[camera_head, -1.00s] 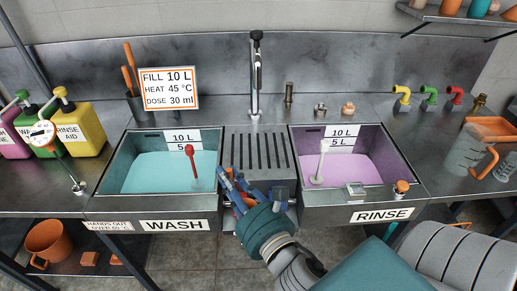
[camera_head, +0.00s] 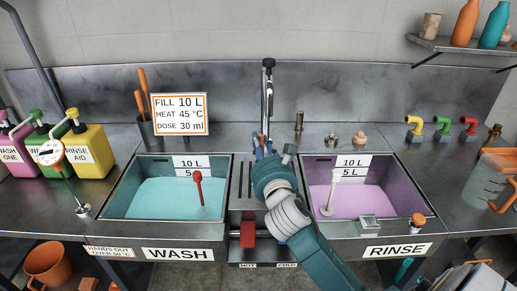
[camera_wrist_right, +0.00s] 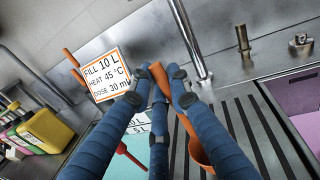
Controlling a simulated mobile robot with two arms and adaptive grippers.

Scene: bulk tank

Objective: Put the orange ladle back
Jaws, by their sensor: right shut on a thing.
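The orange ladle shows in the right wrist view, with its handle (camera_wrist_right: 158,78) between my right gripper's blue fingers (camera_wrist_right: 160,85). Its bowl (camera_wrist_right: 200,152) hangs beside the right finger, over the grooved drainboard. In the head view my right gripper (camera_head: 264,150) is over the back of the drainboard, in front of the tap, and hides most of the ladle. A dark pot (camera_head: 149,131) with orange handles (camera_head: 144,83) sticking up stands behind the wash basin, left of the gripper. My left gripper is out of view.
The tap (camera_head: 267,95) rises just behind my right gripper. A FILL/HEAT/DOSE sign (camera_head: 180,114) stands beside the pot. The wash basin (camera_head: 168,198) and rinse basin (camera_head: 365,197) flank the drainboard. Coloured jugs (camera_head: 90,150) stand at left, small fittings (camera_head: 332,140) at right.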

